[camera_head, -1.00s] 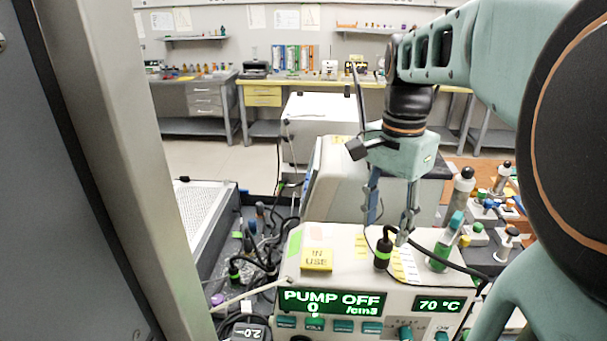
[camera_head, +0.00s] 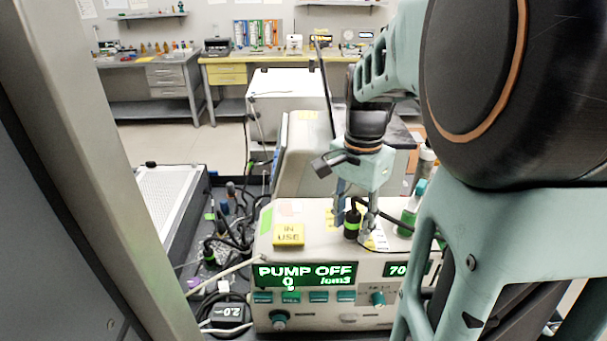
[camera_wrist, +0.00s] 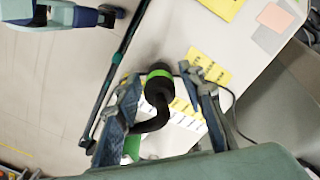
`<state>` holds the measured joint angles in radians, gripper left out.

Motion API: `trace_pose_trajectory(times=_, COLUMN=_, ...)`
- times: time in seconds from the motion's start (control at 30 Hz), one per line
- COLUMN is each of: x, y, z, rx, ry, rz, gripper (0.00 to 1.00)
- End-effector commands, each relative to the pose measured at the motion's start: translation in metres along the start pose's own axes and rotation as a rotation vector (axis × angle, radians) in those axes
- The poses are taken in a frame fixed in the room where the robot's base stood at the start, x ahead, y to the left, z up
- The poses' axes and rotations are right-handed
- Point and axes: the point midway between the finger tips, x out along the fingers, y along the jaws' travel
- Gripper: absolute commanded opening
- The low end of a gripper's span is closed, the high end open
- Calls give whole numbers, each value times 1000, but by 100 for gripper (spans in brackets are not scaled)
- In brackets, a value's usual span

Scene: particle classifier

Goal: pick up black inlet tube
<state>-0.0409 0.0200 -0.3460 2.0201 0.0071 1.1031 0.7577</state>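The black inlet tube (camera_head: 352,224) has a thick black end with a bright green band. This end stands upright on top of the white pump unit (camera_head: 300,245), and its thin tube curves away to the right. My gripper (camera_head: 356,228) hangs over the pump with its fingers apart, one on each side of the black end. The wrist view shows the black end and green band (camera_wrist: 158,82) between the fingers of my gripper (camera_wrist: 162,76), with gaps visible on both sides. Whether a finger touches it lower down cannot be told.
The pump display reads "PUMP OFF". A yellow "IN USE" note (camera_head: 289,235) lies on the pump. Black cables (camera_head: 225,245) tangle at its left. A large pale box (camera_head: 300,150) stands behind.

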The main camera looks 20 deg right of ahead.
Motion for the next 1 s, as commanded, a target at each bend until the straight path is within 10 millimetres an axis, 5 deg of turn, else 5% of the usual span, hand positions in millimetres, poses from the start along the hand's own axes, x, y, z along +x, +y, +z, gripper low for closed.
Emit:
trace_pose_trajectory(times=0.27, x=0, y=0, z=0, rx=0, ry=0, rz=0, gripper=3)
trace_pose_trajectory(times=0.57, x=-6, y=-1, z=-1, rx=0, ry=2, rz=-2, gripper=3)
trace_pose_trajectory(times=1.0, x=-84, y=0, z=-1, rx=0, ry=3, rz=-4, gripper=3)
